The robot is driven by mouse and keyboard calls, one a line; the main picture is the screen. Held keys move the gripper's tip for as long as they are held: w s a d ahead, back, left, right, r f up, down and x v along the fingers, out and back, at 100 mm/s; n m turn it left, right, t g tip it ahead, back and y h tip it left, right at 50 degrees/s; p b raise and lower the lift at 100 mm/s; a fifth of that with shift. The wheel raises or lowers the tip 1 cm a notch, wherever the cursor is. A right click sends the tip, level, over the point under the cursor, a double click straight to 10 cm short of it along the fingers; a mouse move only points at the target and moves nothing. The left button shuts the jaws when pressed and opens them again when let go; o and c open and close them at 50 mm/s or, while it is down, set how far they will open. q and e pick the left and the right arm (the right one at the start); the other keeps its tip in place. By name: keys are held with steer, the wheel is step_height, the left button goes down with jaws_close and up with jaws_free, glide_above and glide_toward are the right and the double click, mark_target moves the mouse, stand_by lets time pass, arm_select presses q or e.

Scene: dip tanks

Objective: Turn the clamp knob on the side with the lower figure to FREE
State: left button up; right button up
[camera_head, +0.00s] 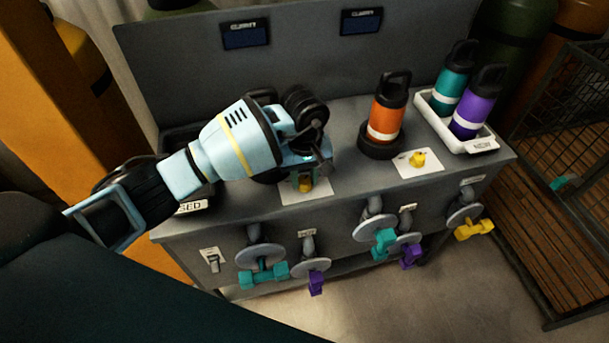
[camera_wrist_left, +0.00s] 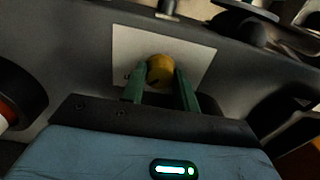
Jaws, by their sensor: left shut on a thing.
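My left gripper (camera_head: 304,180) reaches over the bench to the left clamp plate. In the left wrist view its two green fingers are shut on a round yellow knob (camera_wrist_left: 160,70) in front of a pale plate (camera_wrist_left: 122,52). The knob's setting and any FREE mark cannot be read. A second yellow clamp knob (camera_head: 418,159) sits on the right pale plate (camera_head: 432,170), untouched. Two dark displays, left (camera_head: 246,35) and right (camera_head: 361,22), hang on the back panel; their figures are too small to read. My right gripper is not in view.
An orange bottle (camera_head: 387,110) stands in a dark round holder behind the right plate. A white tray (camera_head: 470,143) holds a teal and a purple bottle. Valves with teal, purple and yellow handles (camera_head: 475,229) line the bench front. A wire cage (camera_head: 575,150) stands at the right.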

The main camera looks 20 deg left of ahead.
arm_select(q)
steer(key=n+p, duration=0.1)
steer(key=n, duration=0.4)
steer(key=shift+r+n, duration=0.1)
steer(key=shift+n, duration=0.2)
steer(key=n+p, duration=0.1)
steer(key=n, duration=0.3)
steer(key=n+p, duration=0.1)
steer(key=n, duration=0.3)
steer(key=shift+n, duration=0.4)
steer(key=shift+n+p, duration=0.6)
steer(key=shift+n, duration=1.2)
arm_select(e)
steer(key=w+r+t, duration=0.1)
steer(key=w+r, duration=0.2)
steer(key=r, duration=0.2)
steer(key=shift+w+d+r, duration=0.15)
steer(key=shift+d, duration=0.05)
arm_select(q)
steer(key=o, duration=1)
